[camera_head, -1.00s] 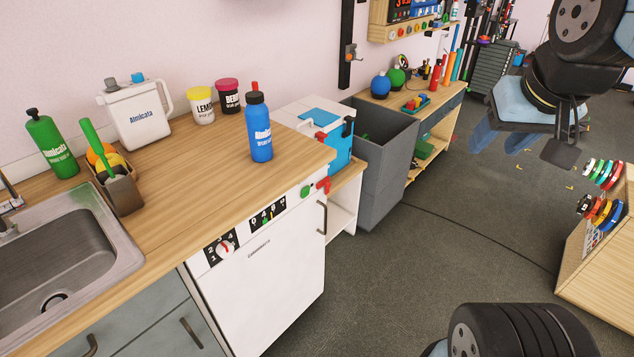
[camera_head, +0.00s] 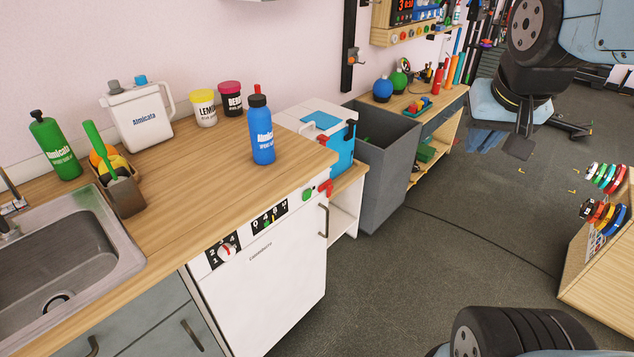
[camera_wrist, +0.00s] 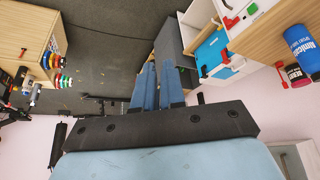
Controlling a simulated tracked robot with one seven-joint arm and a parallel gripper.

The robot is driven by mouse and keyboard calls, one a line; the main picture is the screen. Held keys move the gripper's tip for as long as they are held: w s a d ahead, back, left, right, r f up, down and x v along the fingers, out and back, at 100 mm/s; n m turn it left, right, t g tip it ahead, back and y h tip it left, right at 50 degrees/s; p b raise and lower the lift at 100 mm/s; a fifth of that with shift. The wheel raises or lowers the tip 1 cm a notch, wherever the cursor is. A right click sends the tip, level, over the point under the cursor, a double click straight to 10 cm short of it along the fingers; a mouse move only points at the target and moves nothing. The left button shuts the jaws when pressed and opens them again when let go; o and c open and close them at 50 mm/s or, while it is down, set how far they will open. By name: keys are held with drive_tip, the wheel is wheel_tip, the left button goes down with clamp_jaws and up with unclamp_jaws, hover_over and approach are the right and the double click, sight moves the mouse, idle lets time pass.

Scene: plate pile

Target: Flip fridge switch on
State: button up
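The white fridge-like appliance (camera_head: 285,290) stands under the wooden counter at the centre. Its front panel has a dial (camera_head: 226,251), a slider panel (camera_head: 268,218), a green button (camera_head: 308,194) and a red switch-like part (camera_head: 326,188) at its right corner. I cannot tell which one is the fridge switch or how it is set. My gripper (camera_head: 488,140) is up at the right, far from the panel, over open floor. Its two blue fingers show in the wrist view (camera_wrist: 158,85), slightly apart with nothing between them. The red part also shows in the wrist view (camera_wrist: 229,22).
A blue bottle (camera_head: 262,132) stands on the counter near the panel. A blue-and-white box (camera_head: 340,150) and a grey bin (camera_head: 385,170) are beyond the appliance. A wooden rack (camera_head: 600,265) stands at the right. The floor between is clear.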

sight(307, 195)
drive_tip(key=shift+m, duration=0.9)
drive_tip(key=w+a+f, duration=0.1)
drive_tip(key=w+f, duration=0.1)
drive_tip(key=w+a+f, duration=0.2)
drive_tip(key=w, duration=0.1)
drive_tip(key=w+a+f, duration=0.1)
drive_tip(key=w+f, duration=0.1)
drive_tip(key=w, duration=0.1)
drive_tip(key=shift+w+a+f, duration=0.1)
drive_tip(key=shift+w+a, duration=0.05)
clamp_jaws()
drive_tip(key=w+a+f+m+g+y, duration=0.1)
drive_tip(key=w+a+f, duration=0.3)
drive_tip(key=a+f, duration=0.4)
drive_tip(key=w+a+f+m+g+y, duration=0.1)
drive_tip(key=w+a+f+m+y, duration=0.2)
drive_tip(key=a+f, duration=0.6)
drive_tip(key=shift+w+f+m+y, duration=0.3)
drive_tip(key=shift+w+m, duration=0.2)
drive_tip(key=shift+w, duration=0.3)
drive_tip(key=shift+f, duration=0.15)
drive_tip(key=w+a+f, duration=0.5)
drive_tip(key=a+f, duration=0.1)
drive_tip(key=f, duration=0.2)
drive_tip(key=shift+a, duration=0.2)
